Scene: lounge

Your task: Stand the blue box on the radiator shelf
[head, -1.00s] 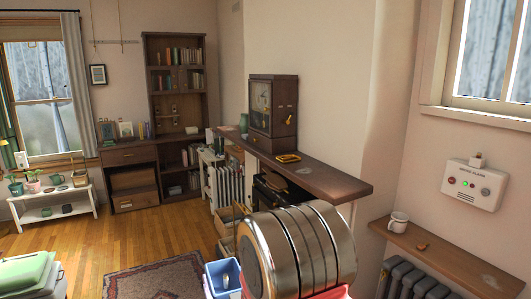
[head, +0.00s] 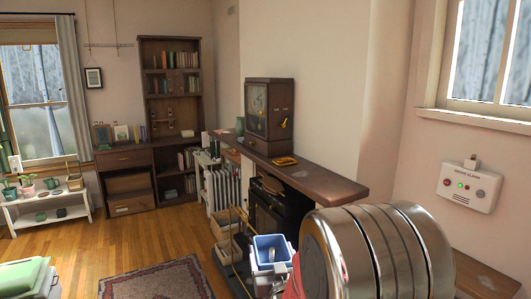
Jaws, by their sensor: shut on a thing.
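The blue box (head: 270,248) is open at the top, with a pale thing showing inside it. It is in the lower middle of the head view, in front of the dark fireplace. My gripper (head: 271,279) is shut on it and holds it; the fingers show only in part beside my large metal arm link. The radiator shelf (head: 489,274) is a brown wooden ledge on the right wall under the window. My arm hides most of it, and the radiator below is hidden.
A brown mantel shelf (head: 325,182) with a clock cabinet (head: 268,115) and a yellow dish (head: 284,161) juts out behind the box. Wooden crates (head: 230,235) stand on the floor to its left. A smoke alarm (head: 469,187) hangs above the radiator shelf.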

